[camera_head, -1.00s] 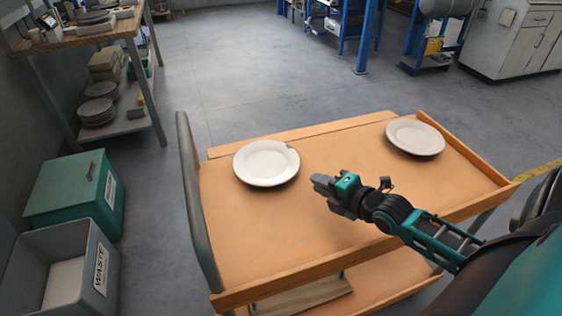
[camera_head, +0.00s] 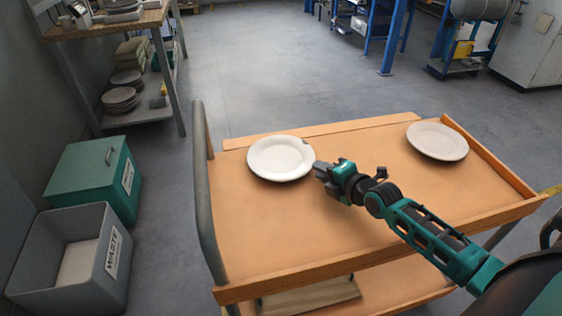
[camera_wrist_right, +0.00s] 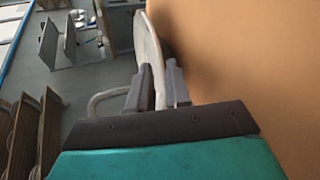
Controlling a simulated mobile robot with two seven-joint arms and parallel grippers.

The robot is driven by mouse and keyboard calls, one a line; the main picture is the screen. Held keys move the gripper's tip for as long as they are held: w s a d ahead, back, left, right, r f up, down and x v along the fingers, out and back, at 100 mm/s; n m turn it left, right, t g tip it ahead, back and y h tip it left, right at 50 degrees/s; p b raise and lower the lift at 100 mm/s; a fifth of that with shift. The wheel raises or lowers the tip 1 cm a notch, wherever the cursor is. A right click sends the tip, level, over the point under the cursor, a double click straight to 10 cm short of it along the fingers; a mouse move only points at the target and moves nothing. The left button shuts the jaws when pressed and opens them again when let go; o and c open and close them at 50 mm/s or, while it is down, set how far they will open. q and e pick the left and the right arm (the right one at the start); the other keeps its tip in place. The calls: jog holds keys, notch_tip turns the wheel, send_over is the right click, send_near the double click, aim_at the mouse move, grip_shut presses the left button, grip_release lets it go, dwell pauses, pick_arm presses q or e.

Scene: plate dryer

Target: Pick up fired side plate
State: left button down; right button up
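A white plate (camera_head: 281,158) lies on the left part of the cart top, with a small dark mark at its far right rim. A second, duller pinkish-grey plate (camera_head: 437,141) lies at the far right of the cart top. My right gripper (camera_head: 319,168) is at the right rim of the white plate, low over the cart. In the right wrist view, the plate's rim (camera_wrist_right: 152,48) stands between the two fingers of my right gripper (camera_wrist_right: 158,85). The fingers are apart, and firm contact with the rim cannot be made out. My left gripper is out of view.
The orange cart top (camera_head: 250,235) has raised edges and a grey handle (camera_head: 203,190) at its left. A grey waste bin (camera_head: 70,262) and a green lidded bin (camera_head: 98,180) stand on the floor at left. A shelf (camera_head: 140,116) behind holds stacked plates.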

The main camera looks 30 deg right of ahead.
aim_at(309, 167)
jog(key=shift+a+b+x, duration=0.15)
jog(key=shift+b+x, duration=0.1)
jog(key=shift+x, duration=1.05)
jog(key=shift+a+b+x, duration=0.1)
jog(key=shift+b+x, duration=0.15)
jog(key=shift+x, duration=1.05)
jog(key=shift+f, duration=0.1)
jog(key=shift+s, duration=0.1)
jog(key=shift+c, duration=0.3)
grip_shut()
